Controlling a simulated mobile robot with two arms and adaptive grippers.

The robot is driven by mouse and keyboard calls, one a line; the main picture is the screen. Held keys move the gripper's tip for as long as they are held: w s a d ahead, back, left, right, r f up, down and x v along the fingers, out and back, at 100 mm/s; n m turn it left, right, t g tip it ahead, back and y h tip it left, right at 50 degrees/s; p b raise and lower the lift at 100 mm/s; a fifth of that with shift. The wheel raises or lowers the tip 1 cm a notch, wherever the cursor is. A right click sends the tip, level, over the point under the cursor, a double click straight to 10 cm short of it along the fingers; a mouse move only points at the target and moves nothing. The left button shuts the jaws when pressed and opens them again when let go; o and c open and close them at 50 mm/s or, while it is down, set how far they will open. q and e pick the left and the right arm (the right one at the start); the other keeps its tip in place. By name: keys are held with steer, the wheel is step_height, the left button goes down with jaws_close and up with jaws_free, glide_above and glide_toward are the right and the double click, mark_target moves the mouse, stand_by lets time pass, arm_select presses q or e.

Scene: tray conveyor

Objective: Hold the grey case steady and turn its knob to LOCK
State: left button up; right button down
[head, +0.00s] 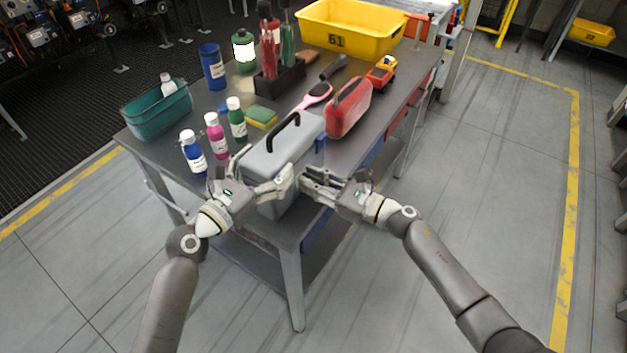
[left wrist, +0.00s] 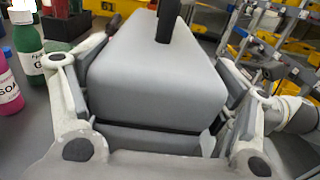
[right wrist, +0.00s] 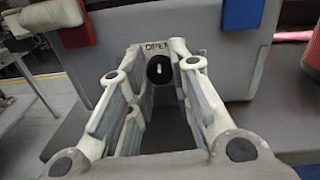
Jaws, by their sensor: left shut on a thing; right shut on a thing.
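The grey case (head: 272,158) with a black handle (head: 283,132) stands upright at the table's near corner. My left gripper (head: 264,188) is shut on the case's near end; the left wrist view shows one finger along each side of the grey body (left wrist: 158,80). My right gripper (head: 304,180) is at the case's right side, shut on the black round knob (right wrist: 160,69). The knob's white mark stands upright, towards the word OPEN printed above it. The fingers hide the case face beside the knob, and no LOCK lettering is visible.
A red case (head: 349,106) stands just behind the grey one. Blue, pink and green bottles (head: 216,136) stand to its left, with a sponge (head: 262,117) nearby. A yellow bin (head: 350,28) is at the back. The floor right of the table is clear.

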steer(key=m, duration=0.3)
steer(key=shift+m, duration=0.4)
steer(key=m, duration=0.4)
steer(key=shift+m+t, duration=0.3)
steer(key=shift+m, duration=0.1)
steer(key=m, duration=0.4)
steer(key=shift+m, duration=0.3)
steer(key=shift+f+m, duration=0.1)
steer(key=shift+m, duration=2)
steer(key=c, duration=1.3)
jaws_free()
